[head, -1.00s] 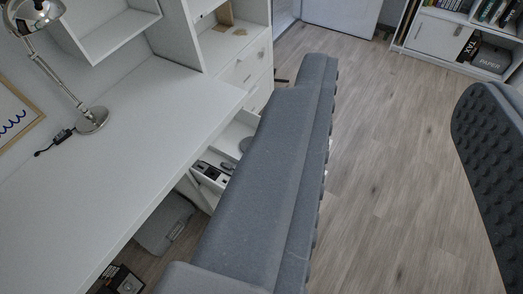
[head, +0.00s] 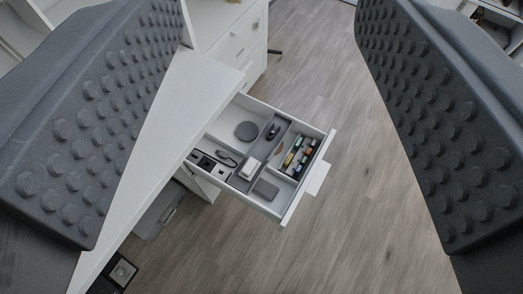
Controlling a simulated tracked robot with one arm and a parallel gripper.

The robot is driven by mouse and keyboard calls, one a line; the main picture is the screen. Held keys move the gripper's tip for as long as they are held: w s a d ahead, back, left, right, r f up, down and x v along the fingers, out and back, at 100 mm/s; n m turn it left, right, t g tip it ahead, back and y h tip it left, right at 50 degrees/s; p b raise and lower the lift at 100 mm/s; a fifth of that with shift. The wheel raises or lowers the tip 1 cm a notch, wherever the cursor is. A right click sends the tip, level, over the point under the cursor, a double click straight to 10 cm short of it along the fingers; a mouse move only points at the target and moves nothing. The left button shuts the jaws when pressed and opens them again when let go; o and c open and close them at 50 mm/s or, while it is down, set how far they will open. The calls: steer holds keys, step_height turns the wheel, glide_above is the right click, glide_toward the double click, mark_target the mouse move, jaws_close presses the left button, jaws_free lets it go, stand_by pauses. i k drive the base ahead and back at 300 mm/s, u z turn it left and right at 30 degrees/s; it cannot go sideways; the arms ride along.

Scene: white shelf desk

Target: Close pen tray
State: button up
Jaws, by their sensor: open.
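The pen tray (head: 321,176) is a white drawer pulled out from under the white desk (head: 190,95), seen in the middle of the head view. Its compartments hold a dark round disc (head: 247,131), several coloured markers (head: 298,157), a white block (head: 250,168), a grey flat item (head: 266,190) and small dark items at the left. A white handle tab sticks out of its front on the right. My gripper (head: 275,225) is open, with one studded finger at each side of the picture. The tray shows between the fingers, and nothing is held.
A white drawer cabinet (head: 236,45) stands behind the tray. A grey bin or bag (head: 162,208) and a dark box (head: 122,271) are under the desk at lower left. Open wooden floor (head: 345,235) lies right of and in front of the tray. Shelves show at upper right.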

mark_target(263, 149)
steer(key=z, duration=0.1)
steer(key=k, duration=0.5)
steer(key=u, duration=0.65)
steer(key=i, duration=1.15)
steer(key=z, duration=0.4)
